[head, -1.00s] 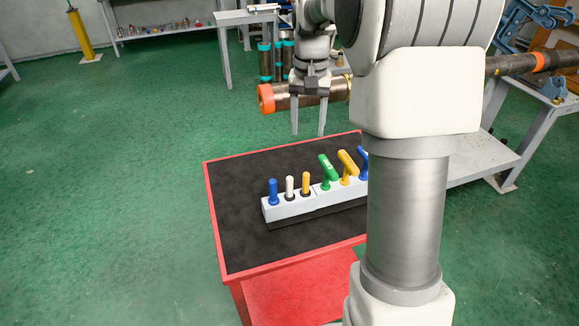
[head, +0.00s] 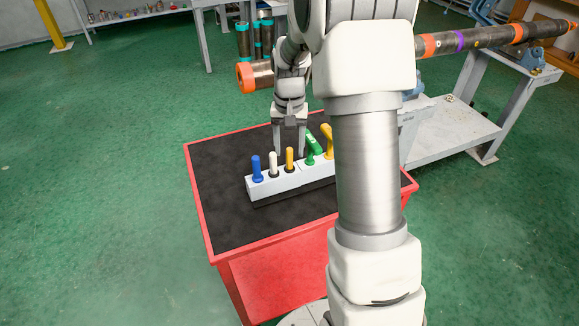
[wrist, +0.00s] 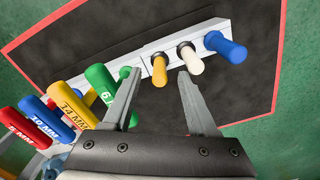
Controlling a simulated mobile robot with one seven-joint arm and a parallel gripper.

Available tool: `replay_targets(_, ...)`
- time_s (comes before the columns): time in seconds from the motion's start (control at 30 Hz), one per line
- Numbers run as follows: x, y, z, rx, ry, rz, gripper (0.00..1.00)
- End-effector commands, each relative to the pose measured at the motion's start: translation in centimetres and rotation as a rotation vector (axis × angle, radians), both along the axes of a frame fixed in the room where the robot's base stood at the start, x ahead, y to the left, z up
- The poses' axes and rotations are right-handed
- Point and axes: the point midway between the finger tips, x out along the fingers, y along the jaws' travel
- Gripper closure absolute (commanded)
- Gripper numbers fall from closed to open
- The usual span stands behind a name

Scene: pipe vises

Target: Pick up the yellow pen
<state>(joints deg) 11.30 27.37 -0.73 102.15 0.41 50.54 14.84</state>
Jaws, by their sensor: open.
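The yellow pen (head: 290,158) stands upright in a white holder block (head: 258,194) on the black top of the red cart. It is right of the white pen (head: 273,163) and the blue pen (head: 256,167). In the wrist view the yellow pen (wrist: 159,68) lies between my open fingers, with the white pen (wrist: 190,57) close to the right finger's tip. My gripper (head: 290,152) points down, open and empty, with its fingers behind the pens in the head view. I cannot tell the exact gap to the yellow pen.
A green handle (head: 312,150) and a yellow handle (head: 327,141) stand right of the pens in the holder. The wrist view shows more labelled handles (wrist: 40,125). The cart top (head: 220,215) is clear at the left. A pipe (head: 470,40) lies behind at the right.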

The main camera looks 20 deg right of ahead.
Motion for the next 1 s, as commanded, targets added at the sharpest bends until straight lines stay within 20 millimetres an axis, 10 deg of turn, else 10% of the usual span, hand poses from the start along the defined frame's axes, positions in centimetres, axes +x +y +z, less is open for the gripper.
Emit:
replay_targets(0.47, 0.0, -0.1, -3.0, 0.000, -0.001, 0.001, 0.42)
replay_targets(0.8, 0.0, -0.1, -2.9, 0.000, -0.001, 0.000, 1.00)
replay_targets(1.0, 0.1, -0.1, -2.9, 0.000, -0.001, 0.000, 1.00)
